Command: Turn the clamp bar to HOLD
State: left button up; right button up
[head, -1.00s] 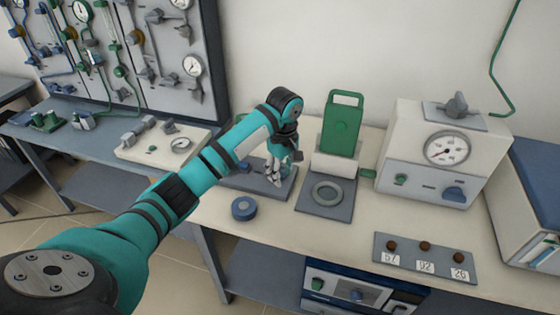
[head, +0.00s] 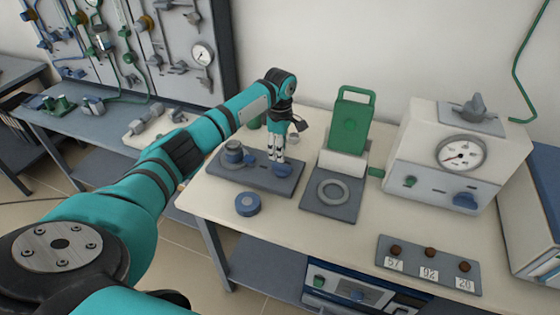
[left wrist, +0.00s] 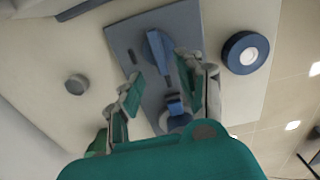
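The clamp's dark grey base plate (head: 225,171) lies on the bench in the head view. A blue bar (left wrist: 158,52), which looks like the clamp bar, lies on this plate (left wrist: 122,40) in the left wrist view. In the head view, a blue part (head: 282,172) shows at my fingertips, and a round blue-grey post (head: 234,153) stands at the plate's left end. My left gripper (head: 278,160) points down over the plate's right part. Its fingers (left wrist: 160,88) are apart in the left wrist view, with nothing clearly held; contact cannot be told. No HOLD mark is legible. My right gripper is out of view.
A blue round puck (head: 247,204) lies in front of the plate. To the right are a ring plate (head: 318,206) with a green handled block (head: 349,128), a gauge box (head: 432,172) and a numbered strip (head: 425,279). The bench front between puck and strip is clear.

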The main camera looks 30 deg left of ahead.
aim_at(280, 165)
pick_arm(q)
notch_tip(280, 165, down, 6)
jog(key=shift+c, duration=0.5)
grip_shut()
